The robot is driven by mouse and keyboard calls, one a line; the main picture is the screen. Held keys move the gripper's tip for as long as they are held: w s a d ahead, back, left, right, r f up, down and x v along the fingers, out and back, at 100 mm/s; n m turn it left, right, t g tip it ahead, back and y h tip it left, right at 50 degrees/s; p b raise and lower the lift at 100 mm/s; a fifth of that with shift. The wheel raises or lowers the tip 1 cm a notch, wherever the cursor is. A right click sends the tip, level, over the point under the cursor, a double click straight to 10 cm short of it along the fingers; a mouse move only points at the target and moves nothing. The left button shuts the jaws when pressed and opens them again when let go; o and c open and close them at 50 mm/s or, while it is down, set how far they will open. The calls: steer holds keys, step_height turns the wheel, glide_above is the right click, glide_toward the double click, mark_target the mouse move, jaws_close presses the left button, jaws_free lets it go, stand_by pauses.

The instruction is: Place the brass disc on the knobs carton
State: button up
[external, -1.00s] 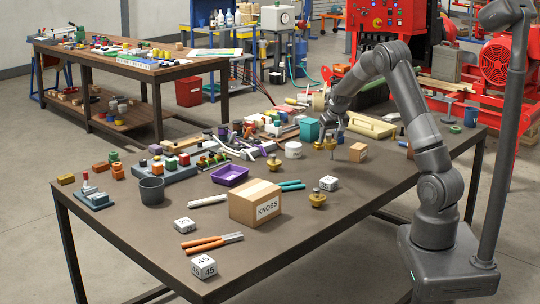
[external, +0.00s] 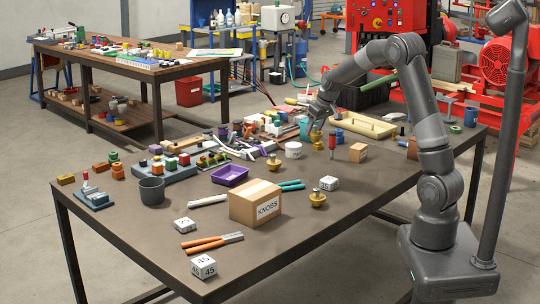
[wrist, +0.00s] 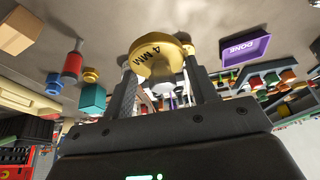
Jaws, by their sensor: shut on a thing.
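The brass disc (wrist: 153,56), marked "4 MM", is between the two fingers of my gripper (wrist: 158,76) in the wrist view. My gripper is shut on its pale stem. In the external view my gripper (external: 317,121) is over the back part of the table, near the teal box (external: 305,127). The knobs carton (external: 255,205), a brown box labelled KNOBS, stands near the table's front middle, with its top bare. My gripper is behind it and to its right, well apart. Another brass piece (external: 318,200) stands to the right of the carton.
A white numbered cube (external: 329,184), teal-handled pliers (external: 291,185) and a purple tray (external: 230,175) are close around the carton. A red-handled tool (external: 333,140) stands upright near my gripper, beside a small brown box (external: 358,152). The table's right front is clear.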

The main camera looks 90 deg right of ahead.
steer(key=w+a+r+n+t+y, duration=0.1)
steer(key=w+a+r+n, duration=0.1)
steer(key=w+a, duration=0.3)
steer(key=w+a+r+n+y, duration=0.1)
steer(key=w+a+r+n, duration=0.2)
steer(key=a, duration=0.4)
steer(key=n+y, duration=0.1)
steer(key=n, duration=0.3)
glide_above(254, 189)
step_height(254, 189, down, 6)
steer(key=shift+r, duration=0.2)
steer(key=shift+d+f, duration=0.1)
steer(key=shift+f, duration=1.8)
steer(key=shift+f, duration=0.15)
steer(key=o, duration=1)
steer(key=shift+o, duration=0.2)
